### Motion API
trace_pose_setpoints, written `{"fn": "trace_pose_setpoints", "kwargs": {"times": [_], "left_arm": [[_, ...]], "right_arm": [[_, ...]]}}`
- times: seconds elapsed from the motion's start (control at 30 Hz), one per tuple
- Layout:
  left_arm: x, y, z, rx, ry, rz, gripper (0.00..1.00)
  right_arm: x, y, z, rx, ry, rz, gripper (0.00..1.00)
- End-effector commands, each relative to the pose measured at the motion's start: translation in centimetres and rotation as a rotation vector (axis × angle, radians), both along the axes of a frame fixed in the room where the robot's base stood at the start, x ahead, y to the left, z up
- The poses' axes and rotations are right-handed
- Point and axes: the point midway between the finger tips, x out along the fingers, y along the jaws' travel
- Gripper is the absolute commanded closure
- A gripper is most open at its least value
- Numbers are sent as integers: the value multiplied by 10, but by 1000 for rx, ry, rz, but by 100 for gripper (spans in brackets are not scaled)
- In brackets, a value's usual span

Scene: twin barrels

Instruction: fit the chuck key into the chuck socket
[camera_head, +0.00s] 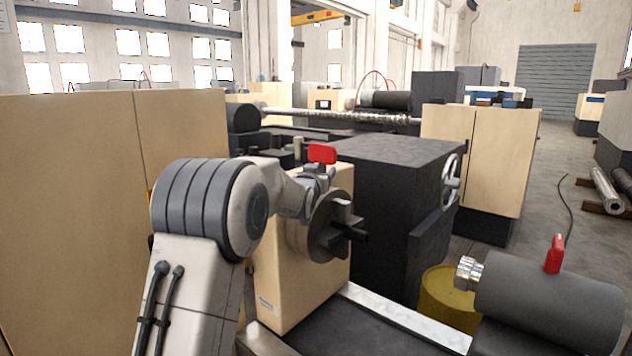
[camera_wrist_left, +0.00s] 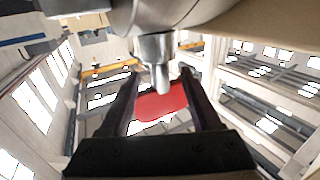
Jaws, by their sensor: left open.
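The chuck (camera_head: 328,228) is a dark round disc with stepped jaws on the front of the beige headstock. The chuck key shows as a red handle (camera_head: 322,153) just above my left gripper (camera_head: 317,180), over the chuck. In the left wrist view the red handle (camera_wrist_left: 163,101) lies beyond and between the two dark fingers of my left gripper (camera_wrist_left: 160,78), which stand apart. A stepped steel shaft (camera_wrist_left: 157,52) comes down between them in front of the red. I cannot tell whether the key is seated; the socket is hidden. My right gripper is out of view.
A dark block (camera_head: 385,190) with a handwheel stands right of the chuck. At lower right are a yellow drum (camera_head: 447,297) and a grey cylinder (camera_head: 550,305) with a red lever. Beige cabinets (camera_head: 90,220) stand at left.

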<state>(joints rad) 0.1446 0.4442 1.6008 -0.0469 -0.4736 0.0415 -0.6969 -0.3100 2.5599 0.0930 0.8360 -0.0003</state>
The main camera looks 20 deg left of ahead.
Motion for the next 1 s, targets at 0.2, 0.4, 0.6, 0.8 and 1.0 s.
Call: {"fn": "trace_pose_setpoints", "kwargs": {"times": [0.2,0.4,0.6,0.8,1.0], "left_arm": [[-44,-5,-3,1,-4,0,36],[-72,-9,-1,1,-4,0,36],[-82,-10,0,1,-2,0,36],[-83,-10,0,0,-1,0,36],[-82,-10,0,0,-2,0,36]], "right_arm": [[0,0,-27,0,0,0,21],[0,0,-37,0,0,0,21],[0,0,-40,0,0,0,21],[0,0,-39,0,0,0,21],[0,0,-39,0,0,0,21]]}}
